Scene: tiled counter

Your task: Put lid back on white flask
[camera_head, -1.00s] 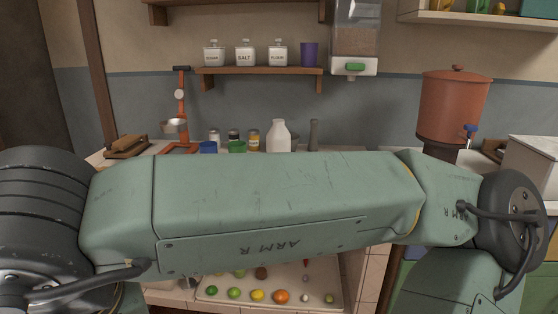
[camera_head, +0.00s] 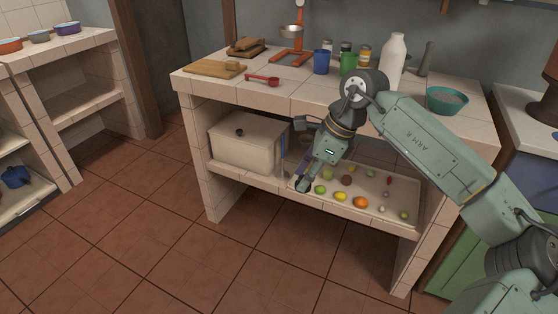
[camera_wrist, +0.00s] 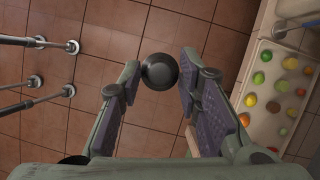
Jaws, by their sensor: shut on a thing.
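The white flask (camera_head: 393,60) stands upright on the counter top near its back edge, with no lid visible on its neck. My gripper (camera_head: 303,184) hangs low in front of the counter, by the left end of the lower-shelf tray, well below and left of the flask. In the wrist view my gripper (camera_wrist: 158,75) is shut on a dark round piece, seemingly the lid (camera_wrist: 158,71), held between the fingertips with tiled floor beyond. In the head view the held piece is too small to make out clearly.
A fruit tray (camera_head: 335,201) and a pale box (camera_head: 245,146) with a dark knob occupy the lower shelf. Near the flask stand a green cup (camera_head: 348,63), a blue cup (camera_head: 321,62), jars and a teal bowl (camera_head: 447,101). The counter's front middle looks fairly clear.

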